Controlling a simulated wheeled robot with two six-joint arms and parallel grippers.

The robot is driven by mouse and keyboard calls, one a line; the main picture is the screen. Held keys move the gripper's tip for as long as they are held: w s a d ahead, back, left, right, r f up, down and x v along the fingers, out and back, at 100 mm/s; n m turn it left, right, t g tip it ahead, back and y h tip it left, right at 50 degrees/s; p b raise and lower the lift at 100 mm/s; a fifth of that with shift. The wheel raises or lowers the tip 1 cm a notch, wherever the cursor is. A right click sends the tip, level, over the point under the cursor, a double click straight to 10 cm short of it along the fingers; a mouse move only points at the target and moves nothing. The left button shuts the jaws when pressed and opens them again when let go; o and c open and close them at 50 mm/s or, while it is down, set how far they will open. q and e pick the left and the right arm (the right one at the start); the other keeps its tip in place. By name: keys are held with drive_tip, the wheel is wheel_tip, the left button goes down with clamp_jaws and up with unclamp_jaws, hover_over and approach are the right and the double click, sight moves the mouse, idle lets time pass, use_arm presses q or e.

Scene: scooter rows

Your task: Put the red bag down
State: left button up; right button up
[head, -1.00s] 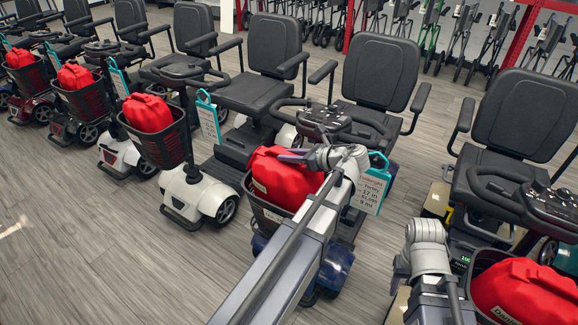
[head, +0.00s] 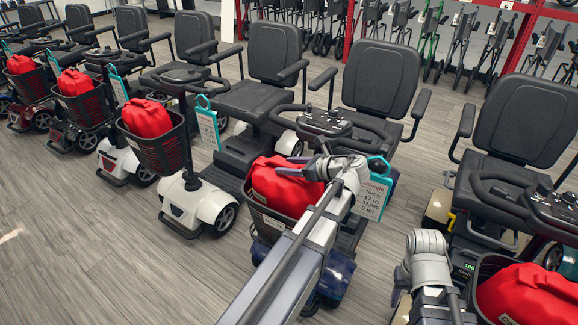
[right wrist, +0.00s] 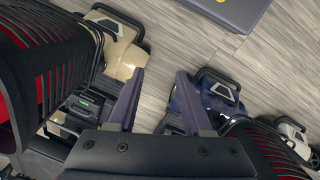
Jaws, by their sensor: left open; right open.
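A red bag (head: 280,190) sits in the dark basket (head: 262,218) of the blue scooter at the centre of the head view. My left gripper (head: 300,160) is open at the top right of this bag. Whether its fingers touch the bag is hard to tell, as my wrist and arm cover the bag's right side. My right gripper (right wrist: 160,74) is open and empty in the right wrist view, with floor and scooter parts beyond its fingers. In the head view its fingers are hidden.
Another red bag (head: 528,293) lies in a basket at the bottom right. Several more scooters with red bags in baskets, such as this bag (head: 147,118), stand in a row to the left. A price tag (head: 371,195) hangs close beside my left wrist. Bare floor (head: 90,250) is at lower left.

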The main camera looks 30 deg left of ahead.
use_arm(q)
drive_tip(key=shift+r, duration=0.2)
drive_tip(key=p+v, duration=0.4)
drive_tip(key=v, duration=0.6)
drive_tip(key=shift+d+r, duration=0.1)
drive_tip(key=shift+d, duration=0.1)
drive_tip(key=s+d+f+n+h, duration=0.6)
drive_tip(key=s+d+n, duration=0.1)
drive_tip(key=d, duration=0.3)
drive_tip(key=s+d+f+n+g+h, duration=0.1)
drive_tip(key=s+d+f+n+h, duration=0.5)
drive_tip(key=d, duration=0.5)
drive_tip(key=s+f+n+p, duration=0.1)
drive_tip(key=s+n, duration=0.1)
drive_tip(key=shift+s, duration=0.4)
wheel_tip(320, 180, up, 11)
drive_tip(key=p, duration=1.1)
drive_tip(key=shift+r, duration=0.2)
